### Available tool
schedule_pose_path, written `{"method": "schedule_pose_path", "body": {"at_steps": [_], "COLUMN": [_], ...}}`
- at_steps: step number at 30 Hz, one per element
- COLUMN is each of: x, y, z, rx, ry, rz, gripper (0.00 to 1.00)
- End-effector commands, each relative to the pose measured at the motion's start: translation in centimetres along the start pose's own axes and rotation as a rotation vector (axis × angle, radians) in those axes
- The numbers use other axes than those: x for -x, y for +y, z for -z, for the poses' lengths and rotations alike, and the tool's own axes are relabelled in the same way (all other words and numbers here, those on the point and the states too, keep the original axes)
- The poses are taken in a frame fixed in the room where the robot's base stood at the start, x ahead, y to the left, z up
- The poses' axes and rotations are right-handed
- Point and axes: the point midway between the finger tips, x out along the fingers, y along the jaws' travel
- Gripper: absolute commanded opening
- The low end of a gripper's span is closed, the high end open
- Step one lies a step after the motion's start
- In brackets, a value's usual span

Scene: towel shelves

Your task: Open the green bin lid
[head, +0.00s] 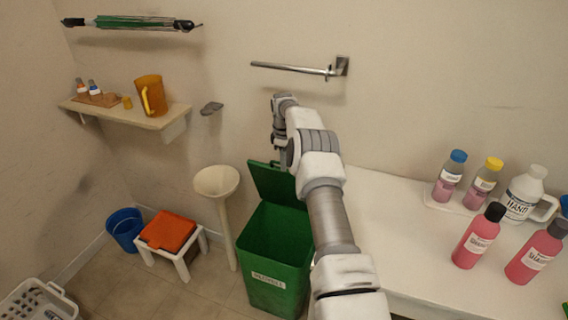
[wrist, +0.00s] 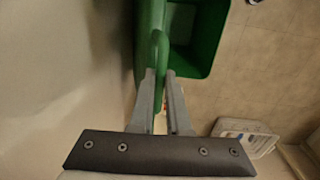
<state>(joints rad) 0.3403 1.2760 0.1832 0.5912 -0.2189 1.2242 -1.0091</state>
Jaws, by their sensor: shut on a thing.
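The green bin (head: 275,255) stands on the floor left of the white counter, a label on its front. Its green lid (head: 268,182) is raised steeply at the back, and the bin's dark inside shows. My arm hides part of the lid and the bin's right side. In the wrist view, my gripper (wrist: 160,76) is shut on a curved green part of the lid (wrist: 160,46), one finger on each side. The open bin (wrist: 212,68) lies beyond the fingers. In the head view the fingertips are hard to make out.
The white counter (head: 385,225) with several bottles is on the right. A pale funnel-topped stand (head: 222,200) is close left of the bin. A small stool (head: 165,258) with an orange towel (head: 168,231) and a blue bucket (head: 124,228) stand further left. A metal bar (head: 290,67) is above.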

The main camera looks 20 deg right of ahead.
Motion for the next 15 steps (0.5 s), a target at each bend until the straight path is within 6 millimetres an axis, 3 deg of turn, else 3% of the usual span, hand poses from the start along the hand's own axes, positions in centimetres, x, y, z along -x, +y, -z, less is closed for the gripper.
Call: {"method": "schedule_pose_path", "body": {"at_steps": [1,8,9,13,15], "x": [-0.73,-0.77,-0.78,-0.6,-0.48], "y": [0.03,0.0,0.0,-0.01,-0.02], "z": [-0.83,-0.85,-0.86,-0.63,-0.48], "rx": [-0.004,-0.004,-0.004,-0.003,-0.002], "ry": [-0.017,-0.017,-0.017,-0.013,-0.01], "rz": [0.006,0.007,0.007,0.006,0.005], "gripper": [0.0,0.0,0.2,0.43,0.45]}}
